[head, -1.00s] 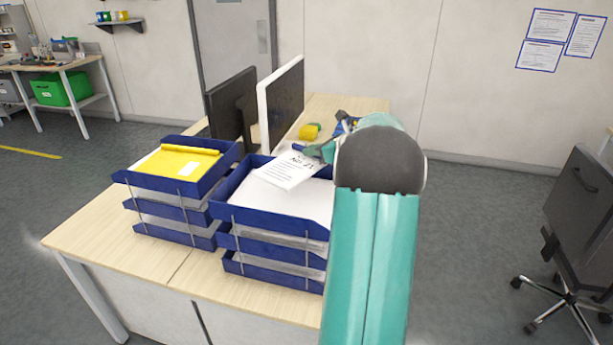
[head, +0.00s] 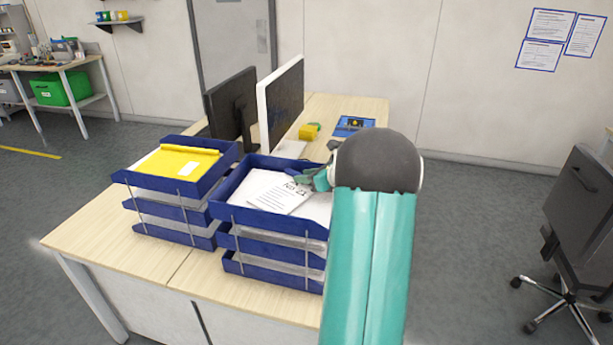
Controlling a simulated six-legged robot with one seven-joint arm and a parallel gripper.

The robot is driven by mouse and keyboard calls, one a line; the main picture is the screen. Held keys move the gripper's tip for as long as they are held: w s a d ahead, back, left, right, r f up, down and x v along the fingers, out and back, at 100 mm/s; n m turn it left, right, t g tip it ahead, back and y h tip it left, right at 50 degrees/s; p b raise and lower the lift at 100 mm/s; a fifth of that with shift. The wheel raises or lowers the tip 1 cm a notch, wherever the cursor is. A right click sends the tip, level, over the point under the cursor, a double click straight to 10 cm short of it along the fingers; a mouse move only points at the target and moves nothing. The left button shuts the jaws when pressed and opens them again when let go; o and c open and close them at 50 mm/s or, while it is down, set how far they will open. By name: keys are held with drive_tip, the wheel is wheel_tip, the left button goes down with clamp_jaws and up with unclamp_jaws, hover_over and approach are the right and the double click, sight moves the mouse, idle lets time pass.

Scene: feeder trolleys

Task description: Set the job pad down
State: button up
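The job pad (head: 279,198) is a white sheet or pad with a bold heading and lines of print. In the head view it is low over, or resting on, white paper in the top tray of the right blue tray stack (head: 226,210); I cannot tell whether it touches. My gripper (head: 306,180) is at the pad's upper right edge and appears shut on it. The fingertips are small and partly hidden by my arm, which also covers the stack's right side.
A second blue tray stack (head: 126,178) with a yellow folder (head: 180,162) stands close on the left. Two monitors (head: 282,105), a yellow object (head: 308,132) and a blue card (head: 353,125) are behind on the desk (head: 105,232). An office chair (head: 585,220) stands right.

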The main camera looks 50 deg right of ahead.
drive_tip(key=shift+o, duration=0.5)
drive_tip(key=shift+r, duration=0.1)
drive_tip(key=shift+s+d+r, duration=0.1)
drive_tip(key=shift+s, duration=0.1)
drive_tip(key=v, duration=1.1)
drive_tip(key=shift+s, duration=0.3)
drive_tip(key=w+a+r+n+g+y, duration=0.15)
drive_tip(key=a+n, duration=0.35)
drive_tip(key=a, duration=0.5)
drive_tip(key=a+r+n+g+y, duration=0.1)
drive_tip(key=a+n+g, duration=0.3)
drive_tip(key=a, duration=0.6)
drive_tip(key=w+a+r+n+g+y, duration=0.1)
drive_tip(key=a+r+n, duration=0.1)
drive_tip(key=a+n, duration=0.65)
drive_tip(key=s+a+n+h, duration=0.2)
drive_tip(key=s+a+n, duration=0.4)
drive_tip(key=a+n, duration=0.2)
drive_tip(key=s+a+n+g+h, duration=0.1)
drive_tip(key=s+a+n+h, duration=0.1)
drive_tip(key=s+a+n, duration=0.5)
drive_tip(key=a+n, duration=0.2)
drive_tip(key=a, duration=0.1)
drive_tip(key=shift+f+h, duration=0.35)
drive_tip(key=shift+s, duration=0.3)
